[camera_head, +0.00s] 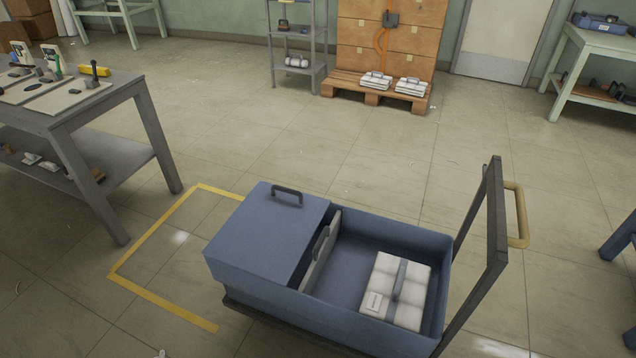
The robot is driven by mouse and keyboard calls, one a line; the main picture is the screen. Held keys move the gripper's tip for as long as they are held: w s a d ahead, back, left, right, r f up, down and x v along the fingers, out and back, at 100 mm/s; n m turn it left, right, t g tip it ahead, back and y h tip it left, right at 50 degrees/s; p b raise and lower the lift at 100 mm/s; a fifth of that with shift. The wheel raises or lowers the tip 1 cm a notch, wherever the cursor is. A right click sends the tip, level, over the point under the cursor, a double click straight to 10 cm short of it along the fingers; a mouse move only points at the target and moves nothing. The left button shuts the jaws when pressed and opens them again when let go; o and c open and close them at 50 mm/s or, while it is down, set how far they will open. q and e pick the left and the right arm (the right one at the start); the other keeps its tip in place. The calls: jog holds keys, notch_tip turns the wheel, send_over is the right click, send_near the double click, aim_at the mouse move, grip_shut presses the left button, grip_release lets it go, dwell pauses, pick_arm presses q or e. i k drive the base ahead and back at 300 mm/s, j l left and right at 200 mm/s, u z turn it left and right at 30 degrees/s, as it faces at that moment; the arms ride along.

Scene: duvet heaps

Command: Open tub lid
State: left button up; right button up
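A blue tub (390,235) rides on a dark cart in the lower middle of the head view. A blue lid (262,235) with a dark handle (287,194) covers its left part. The right part is open. A white bundle with a grey strap (398,291) lies inside on the right. A pale panel with a handle (320,251) stands upright in the tub beside the lid's right edge. What lies under the lid is hidden. Neither of my grippers is in view.
The cart's dark push frame (495,215) with a yellow handle (517,214) rises at the right. Yellow tape (160,302) marks the floor left of the cart. A grey workbench (110,105) stands at the left. Floor behind the tub is clear up to a pallet (345,91).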

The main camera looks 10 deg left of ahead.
aim_at(268, 233)
jog(key=i+j+z, duration=0.25)
jog(key=j, duration=0.3)
jog(key=j+z, duration=0.3)
jog(key=j, duration=0.25)
jog(key=j+z, duration=0.25)
jog(key=j, duration=0.4)
jog(key=i, duration=0.05)
